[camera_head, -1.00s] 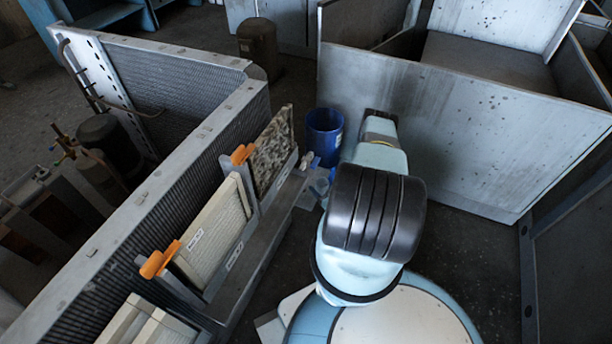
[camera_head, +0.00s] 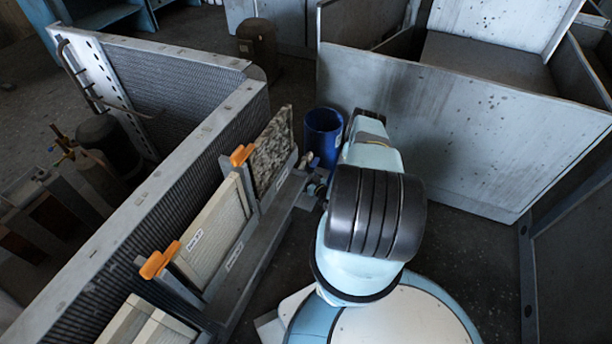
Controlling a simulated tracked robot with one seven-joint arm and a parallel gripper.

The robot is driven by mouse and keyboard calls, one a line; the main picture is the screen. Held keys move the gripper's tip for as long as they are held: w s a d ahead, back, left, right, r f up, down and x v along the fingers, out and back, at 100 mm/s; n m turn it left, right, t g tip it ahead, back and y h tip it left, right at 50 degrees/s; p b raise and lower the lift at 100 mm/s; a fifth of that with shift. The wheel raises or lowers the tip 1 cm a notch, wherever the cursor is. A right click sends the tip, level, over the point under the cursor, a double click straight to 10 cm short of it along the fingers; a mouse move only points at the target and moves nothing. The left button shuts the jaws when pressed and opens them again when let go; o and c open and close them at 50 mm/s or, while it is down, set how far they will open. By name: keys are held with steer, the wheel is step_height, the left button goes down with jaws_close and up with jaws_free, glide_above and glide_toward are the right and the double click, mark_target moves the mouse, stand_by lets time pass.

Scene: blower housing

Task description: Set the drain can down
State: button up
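A blue can (camera_head: 323,134), open at the top, stands upright beside the dark end of the filter rack, left of my arm. I take it to be the drain can. My arm reaches away from me, and its wrist lies just right of the can, partly covering the can's right side. Whether anything touches the can is also hidden. A small fitting (camera_head: 309,161) shows in front of the can's lower left; its details are too small to tell.
The blower housing wall (camera_head: 160,205) runs along the left, with filter panels (camera_head: 212,235) and orange clips (camera_head: 160,260) in a rack. A large grey panel (camera_head: 450,125) stands behind and right of my arm. Dark floor lies open at lower right.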

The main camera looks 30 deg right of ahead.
steer(key=o, duration=1.1)
steer(key=shift+f, duration=0.1)
steer(key=shift+s, duration=0.1)
steer(key=s, duration=0.4)
steer(key=s+d, duration=0.1)
steer(key=s, duration=0.6)
steer(key=shift+s+d, duration=0.35)
steer(key=shift+s, duration=0.05)
